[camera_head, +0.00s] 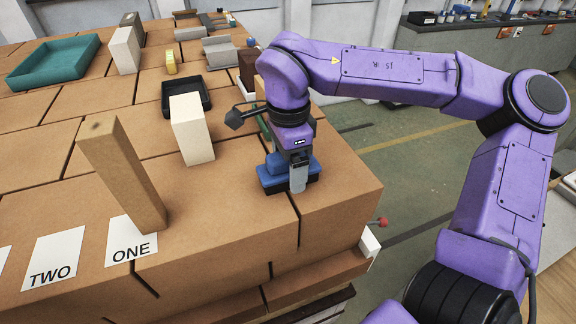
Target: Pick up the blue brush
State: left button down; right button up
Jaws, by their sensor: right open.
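The blue brush (270,177) lies on the brown brick surface near its right side, with a dark underside showing. My right gripper (298,178) points down at the brush, with one grey finger in front of its right part. The other finger is hidden, so I cannot tell whether the fingers touch the brush. The right gripper is open. My left gripper is not in view.
A tan block (122,172) stands tilted by the ONE card (131,251). A cream block (191,129) stands left of the brush, before a black tray (187,88). A teal tray (55,62) is far left. The surface ends just right of the brush.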

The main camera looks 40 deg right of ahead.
jog(key=shift+s, duration=0.2)
jog(key=shift+w, duration=0.15)
jog(key=c, duration=1.2)
jog(key=shift+r, duration=0.15)
jog(key=shift+r, duration=0.3)
notch_tip(320, 180, up, 3)
jog(key=shift+f, duration=0.15)
jog(key=s+a+r+b, duration=0.1)
jog(key=s+r, duration=0.2)
jog(key=s, duration=0.1)
jog(key=s+a+r+b, duration=0.1)
jog(key=s+r, duration=0.2)
jog(key=s, duration=0.2)
jog(key=s+a+r+b, duration=0.1)
jog(key=s+a+r, duration=0.1)
jog(key=s+r, duration=0.1)
jog(key=shift+s+a+r, duration=0.1)
jog(key=shift+s+r, duration=0.2)
jog(key=shift+s, duration=0.45)
